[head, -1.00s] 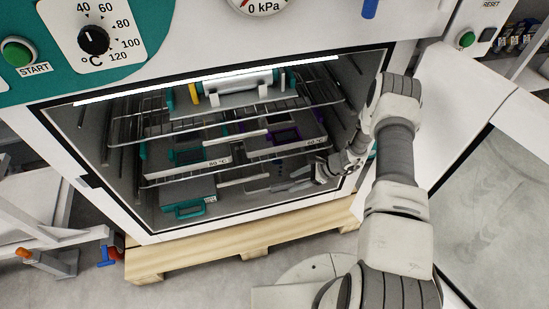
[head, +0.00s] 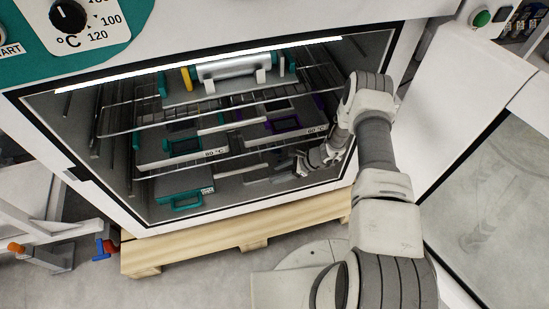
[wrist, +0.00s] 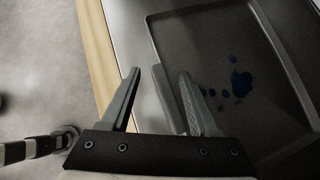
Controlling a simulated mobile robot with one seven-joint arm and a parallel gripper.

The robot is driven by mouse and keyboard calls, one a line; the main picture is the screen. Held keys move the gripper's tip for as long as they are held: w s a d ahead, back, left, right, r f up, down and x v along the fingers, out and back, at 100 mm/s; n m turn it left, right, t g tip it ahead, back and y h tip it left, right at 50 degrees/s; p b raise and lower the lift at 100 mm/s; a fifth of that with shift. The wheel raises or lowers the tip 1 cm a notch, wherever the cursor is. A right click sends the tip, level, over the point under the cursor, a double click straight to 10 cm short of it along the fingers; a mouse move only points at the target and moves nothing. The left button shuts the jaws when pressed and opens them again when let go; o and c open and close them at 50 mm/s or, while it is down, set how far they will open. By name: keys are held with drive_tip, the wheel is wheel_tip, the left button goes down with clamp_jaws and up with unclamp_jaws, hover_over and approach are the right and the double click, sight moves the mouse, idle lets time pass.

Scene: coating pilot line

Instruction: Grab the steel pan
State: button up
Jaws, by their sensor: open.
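The steel pan (wrist: 215,55) fills the right of the wrist view. It is a dark, shallow tray with a raised rim and several blue spots on its floor. In the head view it lies low in the oven, largely hidden by my arm and the shelf above. My gripper (wrist: 158,75) is open at the pan's near edge, one finger towards the oven's front edge and the other over the pan side. A grey bar shows between the fingers; I cannot tell whether it is the pan's handle. In the head view my gripper (head: 302,168) is low inside the oven at right.
A teal-handled tray (head: 181,201) stands on the oven floor at left. Wire shelves above hold teal and purple framed trays (head: 182,148) and a roller device (head: 228,68). The open oven door (head: 465,110) is at right. A wooden pallet (head: 200,240) lies beneath.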

sight(272, 176)
drive_tip(key=b+x, duration=0.2)
drive_tip(key=x, duration=0.2)
drive_tip(key=shift+s+a+f, duration=0.1)
drive_tip(key=shift+a+f, duration=0.15)
drive_tip(key=shift+r, duration=0.1)
clamp_jaws()
idle(1.0)
